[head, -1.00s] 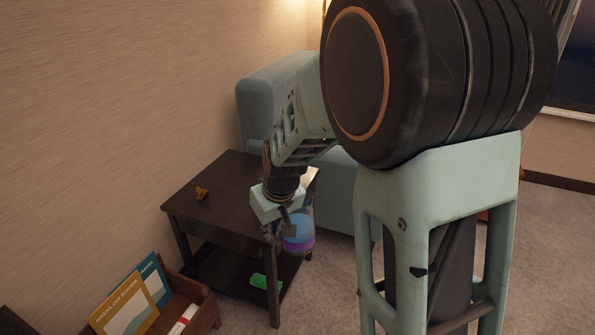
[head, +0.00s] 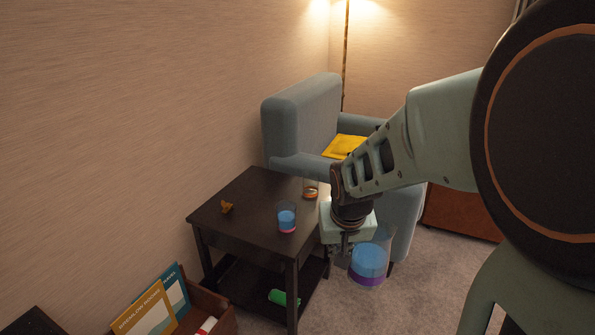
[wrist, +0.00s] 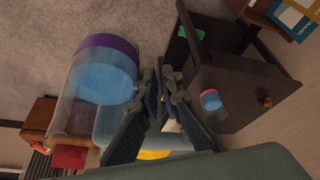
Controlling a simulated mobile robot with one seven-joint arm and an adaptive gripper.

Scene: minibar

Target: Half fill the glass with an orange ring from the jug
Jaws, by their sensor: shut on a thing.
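The clear jug (head: 370,262) has a purple base band and holds blue liquid. My gripper (head: 347,252) is shut on it and holds it roughly upright in the air, off the right side of the dark table (head: 240,198). The jug also fills the left of the wrist view (wrist: 98,80), beside my gripper fingers (wrist: 162,92). The glass with an orange ring (head: 310,188) stands on the table's far right corner and looks empty. A second glass (head: 287,218), with a pink ring and blue liquid, stands nearer and shows in the wrist view (wrist: 211,100).
A small orange-brown object (head: 227,207) lies on the table's left part. A green item (head: 284,297) is on the lower shelf. A grey armchair (head: 300,115) with a yellow cushion (head: 343,147) stands behind the table. A crate with books (head: 152,310) is at front left.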

